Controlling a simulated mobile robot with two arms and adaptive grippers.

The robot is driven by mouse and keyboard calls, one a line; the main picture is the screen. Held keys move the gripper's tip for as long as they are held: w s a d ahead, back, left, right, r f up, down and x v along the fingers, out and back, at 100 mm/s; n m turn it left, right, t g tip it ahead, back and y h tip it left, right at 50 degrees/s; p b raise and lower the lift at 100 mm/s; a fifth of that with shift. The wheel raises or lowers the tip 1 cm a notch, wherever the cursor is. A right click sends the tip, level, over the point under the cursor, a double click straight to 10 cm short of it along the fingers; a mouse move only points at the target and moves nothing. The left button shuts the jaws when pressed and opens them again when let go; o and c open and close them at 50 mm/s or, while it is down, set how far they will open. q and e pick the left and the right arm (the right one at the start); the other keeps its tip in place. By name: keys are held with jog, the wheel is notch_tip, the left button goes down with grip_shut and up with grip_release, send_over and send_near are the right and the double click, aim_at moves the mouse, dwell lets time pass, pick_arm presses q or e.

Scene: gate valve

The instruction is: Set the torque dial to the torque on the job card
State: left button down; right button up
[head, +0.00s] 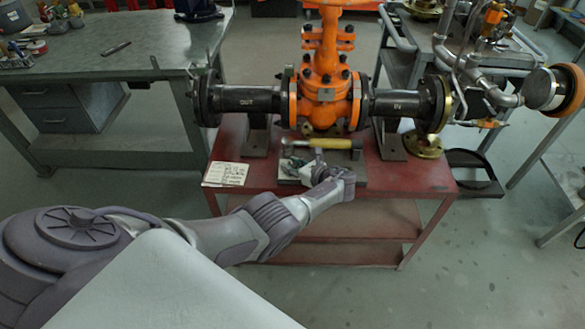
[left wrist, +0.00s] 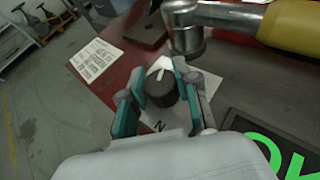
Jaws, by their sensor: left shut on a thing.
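The torque dial (left wrist: 160,90) is a round black knob with a white pointer mark near its upper edge in the left wrist view. It sits on a pale plate, where a letter like "N" shows near my gripper. My left gripper (left wrist: 160,93) has its teal-padded fingers on both sides of the dial, shut on it. In the head view my left gripper (head: 302,165) reaches over the front of the red table and hides the dial. The job card (head: 226,174) lies on the table to the left; it also shows in the left wrist view (left wrist: 97,60), its print unreadable.
A tool with a yellow handle (left wrist: 295,25) and metal head lies just beyond the dial. A dark display (left wrist: 280,150) shows large green letters, partly cut off. The orange gate valve (head: 325,90) stands behind on the red table (head: 420,180). A grey workbench (head: 90,60) is at left.

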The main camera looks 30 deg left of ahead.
pick_arm(q)
jog(key=shift+a, duration=0.1)
jog(key=c, duration=0.8)
grip_release()
jog(key=v, duration=1.2)
jog(key=shift+f, duration=0.15)
